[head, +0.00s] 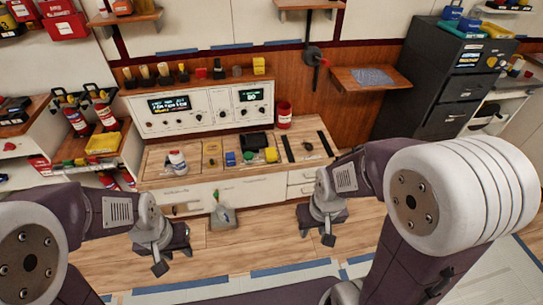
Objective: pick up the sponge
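I cannot tell for sure which thing is the sponge. A yellow block (104,143) lies on the left-hand side unit. A small blue block (230,158) and a yellow roundish item (271,155) lie on the bench top and are too small to make out. My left gripper (173,259) is open and empty, low above the floor in front of the bench. My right gripper (316,236) is open and empty, also in front of the bench, further right. Neither touches any object.
The wooden bench (190,190) has drawers and a control panel (205,108) at its back. A dark cabinet (450,80) is at right. A dustpan-like item (223,217) is by the bench front.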

